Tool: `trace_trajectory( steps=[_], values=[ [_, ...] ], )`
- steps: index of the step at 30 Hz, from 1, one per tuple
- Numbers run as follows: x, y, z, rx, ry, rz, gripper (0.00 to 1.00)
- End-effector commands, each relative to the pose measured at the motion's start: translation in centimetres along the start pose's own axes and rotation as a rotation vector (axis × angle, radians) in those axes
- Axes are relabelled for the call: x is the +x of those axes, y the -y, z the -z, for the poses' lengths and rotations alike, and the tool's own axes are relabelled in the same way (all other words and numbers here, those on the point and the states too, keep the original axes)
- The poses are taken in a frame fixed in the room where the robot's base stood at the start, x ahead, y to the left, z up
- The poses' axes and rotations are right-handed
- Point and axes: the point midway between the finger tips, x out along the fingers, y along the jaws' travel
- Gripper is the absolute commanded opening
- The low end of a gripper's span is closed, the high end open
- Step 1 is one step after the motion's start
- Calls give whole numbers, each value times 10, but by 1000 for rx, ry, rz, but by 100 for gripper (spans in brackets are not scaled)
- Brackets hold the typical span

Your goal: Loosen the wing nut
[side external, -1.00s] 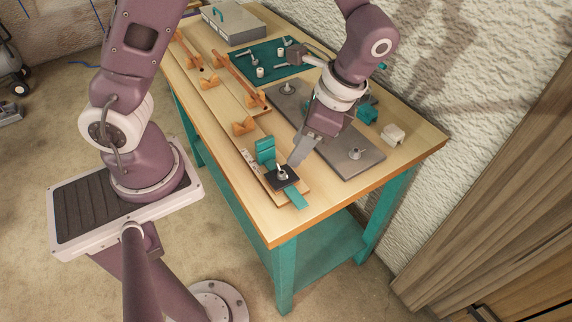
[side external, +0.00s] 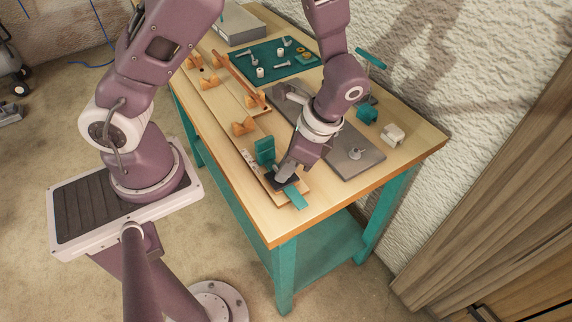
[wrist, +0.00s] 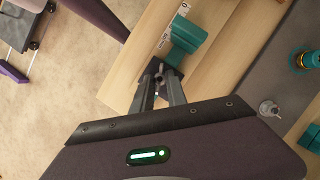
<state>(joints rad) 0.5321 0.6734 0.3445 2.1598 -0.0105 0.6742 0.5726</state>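The wing nut sits on a dark square plate (side external: 270,181) at the near end of the bench; the plate also shows in the wrist view (wrist: 150,70). My gripper (side external: 284,175) is down at this plate and covers the nut in the side view. In the wrist view my two fingers (wrist: 159,78) stand apart, with a gap between them. A small pale metal piece, seemingly the stud with the nut, shows between the fingertips. I cannot tell whether the fingers touch it. A teal block (side external: 265,151) stands just behind the plate, and a teal strip (side external: 296,197) sticks out in front.
A grey metal plate (side external: 358,165) with upright studs lies to the right. A teal mat (side external: 272,66) with small hardware lies farther back. A white block (side external: 393,133) and teal vise-like tool (side external: 367,112) stand at right.

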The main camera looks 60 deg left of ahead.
Motion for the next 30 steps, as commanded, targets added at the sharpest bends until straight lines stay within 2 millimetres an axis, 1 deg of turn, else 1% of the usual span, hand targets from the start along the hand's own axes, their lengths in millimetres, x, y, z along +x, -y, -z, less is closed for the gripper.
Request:
trace_trajectory(
  steps=[8,14,20,30],
  values=[
    [0,0,0,-16,1,-6,0],
    [0,1,0,-94,0,-39,0],
    [0,3,-1,-242,0,-101,0],
    [1,6,-2,-540,2,-225,0]
  ],
)
